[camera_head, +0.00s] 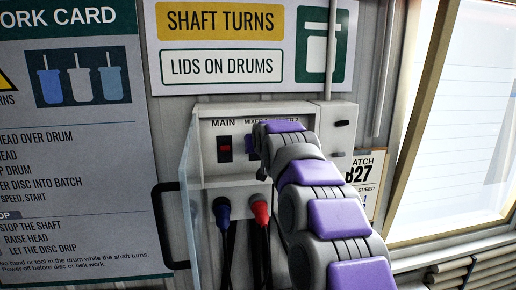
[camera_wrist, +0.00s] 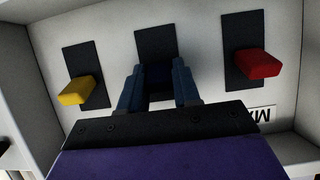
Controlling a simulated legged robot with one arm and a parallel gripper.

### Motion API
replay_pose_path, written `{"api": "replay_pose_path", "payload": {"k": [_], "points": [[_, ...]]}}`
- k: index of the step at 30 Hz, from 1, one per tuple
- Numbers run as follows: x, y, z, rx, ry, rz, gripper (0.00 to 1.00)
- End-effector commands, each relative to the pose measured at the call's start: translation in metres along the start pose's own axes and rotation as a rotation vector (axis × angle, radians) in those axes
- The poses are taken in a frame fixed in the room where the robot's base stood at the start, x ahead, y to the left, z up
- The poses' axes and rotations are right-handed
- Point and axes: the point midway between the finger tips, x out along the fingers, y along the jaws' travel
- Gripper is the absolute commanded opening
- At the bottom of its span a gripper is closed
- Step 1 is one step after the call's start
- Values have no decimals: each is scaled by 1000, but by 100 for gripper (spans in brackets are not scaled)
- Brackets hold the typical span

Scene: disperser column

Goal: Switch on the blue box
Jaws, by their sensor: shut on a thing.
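The blue box (camera_wrist: 157,76) is a dark blue switch block on a black plate (camera_wrist: 156,42), in the middle of a row of three in the wrist view. My gripper (camera_wrist: 158,84) has its two blue-grey fingers on either side of it and is shut on it. The box is in shadow, so its switch position is hard to read. In the head view my arm reaches to the white control panel (camera_head: 212,174) and hides the gripper. A bit of blue (camera_head: 249,145) shows at the arm's left edge.
A red switch (camera_head: 224,148) under MAIN is left of my arm; it also shows in the wrist view (camera_wrist: 258,64). A yellow switch (camera_wrist: 79,91) is on the other side. A clear door (camera_head: 190,195) stands open at left. Blue and red plugs (camera_head: 222,212) (camera_head: 261,212) hang below.

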Motion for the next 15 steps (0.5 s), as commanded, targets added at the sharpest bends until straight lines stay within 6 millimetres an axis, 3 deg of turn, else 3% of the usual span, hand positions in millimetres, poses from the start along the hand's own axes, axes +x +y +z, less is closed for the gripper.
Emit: {"api": "replay_pose_path", "payload": {"k": [13, 14, 15], "points": [[1, -1, 3, -1, -12, -2, 1], [1, -1, 3, -1, -13, -2, 34], [2, -1, 3, -1, -13, -2, 38]]}}
